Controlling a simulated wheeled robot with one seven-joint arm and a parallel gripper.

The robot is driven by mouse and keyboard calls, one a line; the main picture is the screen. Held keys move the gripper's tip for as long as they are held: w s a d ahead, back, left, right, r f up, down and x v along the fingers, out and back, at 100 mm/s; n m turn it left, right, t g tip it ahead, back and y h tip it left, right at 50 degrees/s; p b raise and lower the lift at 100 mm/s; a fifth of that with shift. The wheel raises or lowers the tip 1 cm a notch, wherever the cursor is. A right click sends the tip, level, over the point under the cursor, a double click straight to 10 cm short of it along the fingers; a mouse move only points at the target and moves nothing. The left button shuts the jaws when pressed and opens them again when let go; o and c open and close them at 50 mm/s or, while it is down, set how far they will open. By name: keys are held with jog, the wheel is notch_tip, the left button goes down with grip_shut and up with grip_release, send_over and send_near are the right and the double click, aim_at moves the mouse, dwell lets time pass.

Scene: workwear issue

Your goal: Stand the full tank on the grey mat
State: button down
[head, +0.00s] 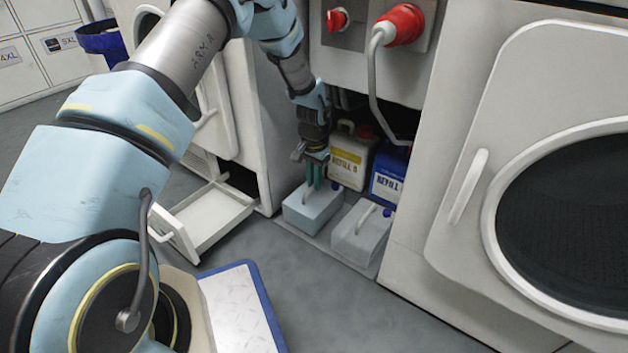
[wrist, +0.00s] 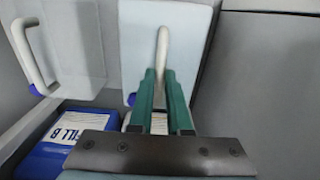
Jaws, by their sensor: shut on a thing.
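A pale bluish tank (head: 312,209) with a handle and a blue cap sits low in the gap between the machines in the head view. My gripper (head: 315,180) comes down from above and is shut on its handle. In the wrist view the green fingers (wrist: 160,95) straddle the pale handle of this tank (wrist: 185,60). I cannot tell whether its base touches the surface below. A second, greyer tank (head: 361,236) stands beside it to the right. A grey surface (head: 322,240) lies under and between the tanks; I cannot tell whether it is the mat.
A white-and-yellow refill canister (head: 350,158) and a blue one (head: 386,182) stand close behind the tanks. A pulled-out white drawer (head: 208,217) is at left, a blue-edged white panel (head: 240,310) in front. A white machine (head: 450,180) bounds the right. Open floor (head: 320,300) lies in front.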

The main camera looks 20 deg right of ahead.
jog(key=shift+f, duration=0.25)
dwell(0.3)
jog(key=c, duration=0.8)
grip_release()
jog(key=shift+c, duration=0.2)
jog(key=shift+o, duration=0.3)
jog(key=shift+f, duration=0.15)
